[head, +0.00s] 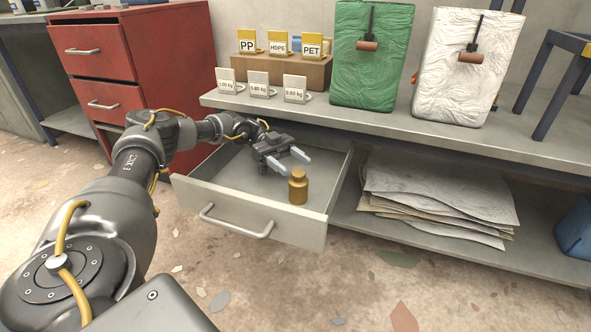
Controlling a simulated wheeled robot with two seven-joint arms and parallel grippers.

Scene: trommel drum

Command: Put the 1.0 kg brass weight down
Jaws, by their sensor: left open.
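The brass weight (298,187) stands upright inside the open drawer (250,217), near its front right part. It is a small golden cylinder with a knob on top. I cannot read a mark on it. My left gripper (286,163) reaches over the drawer from the left. Its two pale fingers are spread apart with nothing between them. The fingertips are just behind and above the weight, and I cannot tell whether one touches it. My right gripper is not in view.
The drawer hangs under a grey bench (400,136). Weight cards (259,84) and plastic-type signs (278,44) stand on the bench. A green bale (368,75) and a white bale (460,85) stand further right. A red cabinet (110,62) is at the left. Flat sheets (440,195) lie on the lower shelf.

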